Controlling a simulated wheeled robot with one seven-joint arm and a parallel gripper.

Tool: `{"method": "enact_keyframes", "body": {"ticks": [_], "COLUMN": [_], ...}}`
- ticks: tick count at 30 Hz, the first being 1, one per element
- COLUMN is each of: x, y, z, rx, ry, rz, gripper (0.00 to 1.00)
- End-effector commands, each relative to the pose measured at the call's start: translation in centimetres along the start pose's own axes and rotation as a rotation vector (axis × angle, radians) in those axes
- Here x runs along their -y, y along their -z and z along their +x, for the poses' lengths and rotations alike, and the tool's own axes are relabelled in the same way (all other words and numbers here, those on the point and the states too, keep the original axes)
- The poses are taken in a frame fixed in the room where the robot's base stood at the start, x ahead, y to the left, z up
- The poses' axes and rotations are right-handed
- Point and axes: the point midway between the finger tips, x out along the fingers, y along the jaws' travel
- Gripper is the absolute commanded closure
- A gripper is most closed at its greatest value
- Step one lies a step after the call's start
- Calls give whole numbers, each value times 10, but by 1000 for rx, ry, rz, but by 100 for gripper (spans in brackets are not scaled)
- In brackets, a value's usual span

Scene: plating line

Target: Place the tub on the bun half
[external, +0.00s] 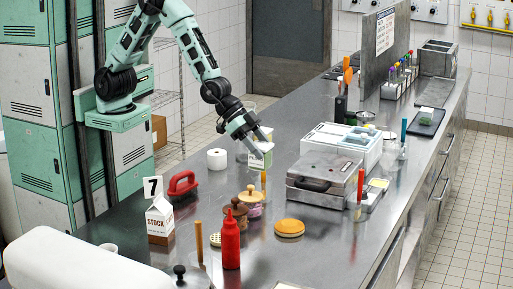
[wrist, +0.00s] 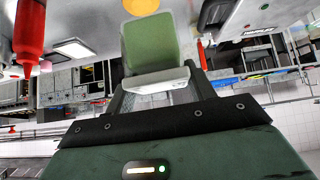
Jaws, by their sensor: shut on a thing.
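My gripper (external: 258,146) is shut on the tub (external: 260,160), a small white container with a green face, and holds it above the steel counter. In the wrist view the tub (wrist: 150,45) sits between the fingers of my gripper (wrist: 154,92), its green face toward the camera and its white side near the fingers. The bun half (external: 289,228) is a flat orange-tan round on the counter, in front of and to the right of the tub in the external view. Part of it (wrist: 141,5) shows at the top edge of the wrist view, beyond the tub.
A red bottle (external: 231,245), wooden-topped jars (external: 238,212), a red-handled press (external: 183,184) and a stock carton (external: 160,220) stand left of the bun half. A grey hinged appliance (external: 318,180) stands behind it. Counter right of the bun half is mostly bare.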

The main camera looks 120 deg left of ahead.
Motion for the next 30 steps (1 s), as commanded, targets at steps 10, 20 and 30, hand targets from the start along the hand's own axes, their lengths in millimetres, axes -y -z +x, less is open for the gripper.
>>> {"method": "enact_keyframes", "body": {"ticks": [10,20,30], "x": [-27,-31,-30], "y": [72,57,20], "z": [63,97,135], "rx": [-10,-7,-6], "ry": [-2,-1,-2], "rz": [26,35,34], "gripper": [78,78,78]}}
